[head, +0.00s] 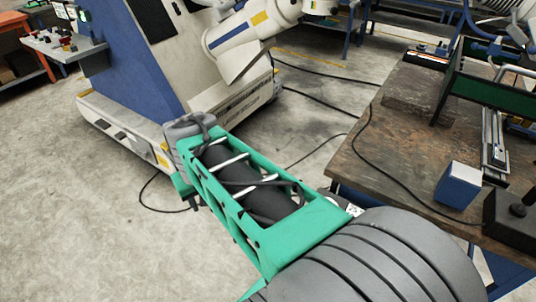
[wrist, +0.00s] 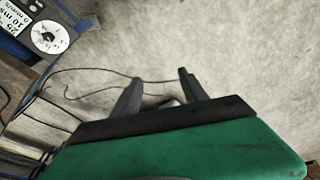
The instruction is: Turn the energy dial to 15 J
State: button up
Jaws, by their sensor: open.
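In the wrist view a dark panel on a blue housing shows at the top left corner. The dial's marks are too small to read. My gripper (wrist: 157,78) is open and empty, with its two dark fingers spread over the bare floor. The dial is to the left of and beyond the fingers, apart from them. In the head view I cannot make out the fingers or the dial.
A wooden workbench (head: 395,160) stands on the right, with a blue and white box (head: 458,185) and a black device (head: 512,218) on it. A large blue and white machine (head: 150,70) stands at the back. Cables (head: 330,75) lie on the floor. The floor at left is clear.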

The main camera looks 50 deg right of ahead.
jog(key=s+d+f+m+g+b, duration=0.2)
jog(key=s+d+f+m+b, duration=0.35)
jog(key=d, duration=0.75)
jog(key=s+d+f+m+g+b, duration=0.2)
jog(key=d+f, duration=0.7)
jog(key=d, duration=0.5)
jog(key=s+d+f, duration=0.2)
jog(key=f, duration=0.1)
jog(key=s+d+f+m+b, duration=0.1)
jog(key=s+d+f, duration=0.1)
jog(key=s+f, duration=0.1)
jog(key=s+d+f+m, duration=0.1)
jog(key=s+d+f, duration=0.1)
jog(key=s+f, duration=0.1)
jog(key=shift+d+f+g+b, duration=0.4)
jog(key=shift+f, duration=0.35)
jog(key=shift+c, duration=0.2)
grip_shut()
